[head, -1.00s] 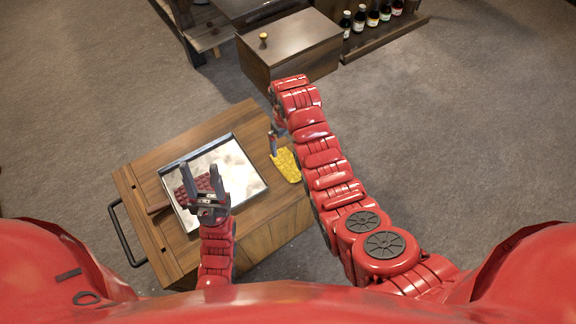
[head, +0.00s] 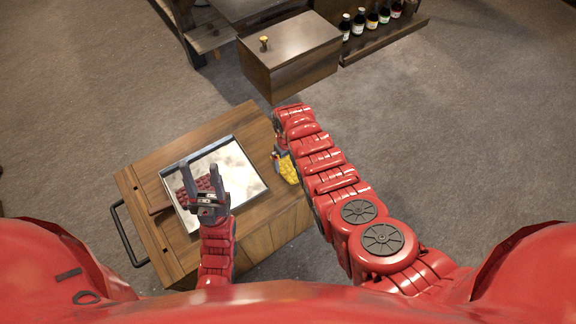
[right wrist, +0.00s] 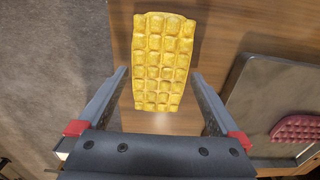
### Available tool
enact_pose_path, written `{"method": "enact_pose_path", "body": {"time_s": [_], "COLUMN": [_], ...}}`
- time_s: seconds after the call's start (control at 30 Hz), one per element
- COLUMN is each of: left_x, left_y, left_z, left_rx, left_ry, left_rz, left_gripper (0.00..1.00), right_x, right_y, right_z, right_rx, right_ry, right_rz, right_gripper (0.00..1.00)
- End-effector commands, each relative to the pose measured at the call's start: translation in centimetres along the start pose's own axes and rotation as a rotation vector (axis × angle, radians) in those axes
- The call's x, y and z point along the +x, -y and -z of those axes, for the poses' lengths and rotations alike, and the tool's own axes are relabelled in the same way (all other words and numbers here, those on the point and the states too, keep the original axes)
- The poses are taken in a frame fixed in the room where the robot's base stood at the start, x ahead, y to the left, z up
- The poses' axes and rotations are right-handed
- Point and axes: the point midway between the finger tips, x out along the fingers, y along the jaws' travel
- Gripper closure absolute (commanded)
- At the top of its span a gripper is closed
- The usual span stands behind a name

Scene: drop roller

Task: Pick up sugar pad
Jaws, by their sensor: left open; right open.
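A yellow pad with a gridded, waffle-like surface (head: 288,169), which looks like the sugar pad, lies flat at the right edge of the wooden table top (head: 240,122). The right wrist view shows the pad (right wrist: 162,60) lengthwise between the two fingers of my right gripper (right wrist: 158,78), with a gap on each side. My right gripper is open and empty; in the head view its arm partly hides it and the pad. My left gripper (head: 199,168) is open above the metal tray (head: 246,172), over a dark red gridded piece (head: 203,184). I see no grip on that piece.
The tray's edge and the dark red piece (right wrist: 300,128) also show at the right of the right wrist view. Open floor (head: 430,160) lies right of the table. A wooden cabinet (head: 290,55) and a shelf with several bottles (head: 371,20) stand farther back.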

Motion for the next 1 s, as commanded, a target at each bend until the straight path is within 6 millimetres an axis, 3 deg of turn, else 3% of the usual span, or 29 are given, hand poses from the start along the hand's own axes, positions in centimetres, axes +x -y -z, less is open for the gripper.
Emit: {"method": "enact_pose_path", "body": {"time_s": [0.43, 0.83, 1.0], "left_x": [-0.45, -0.45, -0.44], "left_y": [-0.02, -0.02, -0.02], "left_z": [-0.07, -0.07, -0.06], "left_rx": [0.0, 0.0, 0.0], "left_ry": [0.0, 0.0, -0.001], "left_rz": [0.0, 0.0, 0.0], "left_gripper": [0.5, 0.5, 0.5], "right_x": [0.87, 0.83, 0.81], "right_y": [-0.01, -0.01, -0.01], "right_z": [-0.12, -0.06, -0.05], "right_rx": [-0.001, -0.001, -0.001], "right_ry": [0.002, 0.001, 0.0], "right_rz": [0.0, 0.0, 0.0], "right_gripper": [0.02, 0.74, 0.77]}}
